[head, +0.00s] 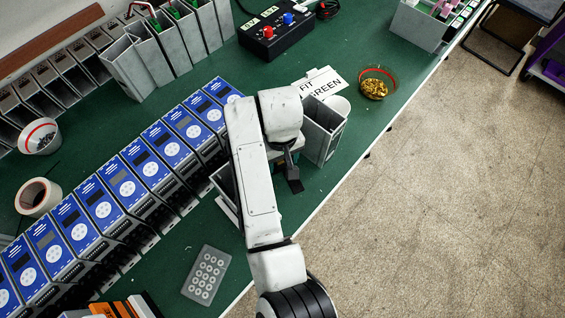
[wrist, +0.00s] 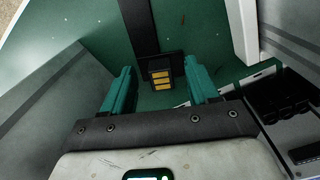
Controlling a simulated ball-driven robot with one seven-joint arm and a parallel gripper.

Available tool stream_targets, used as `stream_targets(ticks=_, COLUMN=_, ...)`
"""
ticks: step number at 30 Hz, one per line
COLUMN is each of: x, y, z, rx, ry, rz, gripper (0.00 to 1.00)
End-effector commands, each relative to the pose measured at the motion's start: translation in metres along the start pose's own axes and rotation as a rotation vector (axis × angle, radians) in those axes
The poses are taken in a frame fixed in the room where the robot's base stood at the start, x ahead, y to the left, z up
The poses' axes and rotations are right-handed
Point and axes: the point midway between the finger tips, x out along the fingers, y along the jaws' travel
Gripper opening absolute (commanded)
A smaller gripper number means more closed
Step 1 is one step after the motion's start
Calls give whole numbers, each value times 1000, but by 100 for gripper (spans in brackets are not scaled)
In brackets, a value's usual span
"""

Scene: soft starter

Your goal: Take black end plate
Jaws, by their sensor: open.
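In the wrist view my gripper (wrist: 158,68) has its two green fingers apart, with a clear gap on each side of a dark piece. That dark piece (wrist: 174,62) is black with a few gold-yellow strips and looks like the black end plate, though I cannot be sure. It lies just beyond or between the fingertips; I cannot tell its exact depth. A dark upright strip (wrist: 138,22) rises behind it. In the head view my white arm hides most of the gripper and the spot beneath it.
Grey open housings (head: 327,128) stand close beside my arm, and grey walls flank the gripper in the wrist view. A row of blue-faced units (head: 121,180) runs at left. A bowl of brass parts (head: 374,87) and a sign (head: 318,84) are at upper right.

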Motion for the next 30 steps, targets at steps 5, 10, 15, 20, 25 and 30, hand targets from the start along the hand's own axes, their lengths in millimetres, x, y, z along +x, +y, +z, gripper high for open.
stream_targets(ticks=5, x=12, y=0, z=0, rx=1, ry=0, rz=0, gripper=60)
stream_targets(ticks=10, x=13, y=0, z=0, rx=1, ry=1, rz=0, gripper=60)
stream_targets(ticks=15, x=13, y=0, z=0, rx=1, ry=1, rz=0, gripper=46)
stream_targets(ticks=20, x=13, y=0, z=0, rx=1, ry=0, rz=0, gripper=31)
stream_targets(ticks=25, x=13, y=0, z=0, rx=1, ry=0, rz=0, gripper=15)
stream_targets(ticks=30, x=13, y=0, z=0, rx=1, ry=0, rz=0, gripper=0)
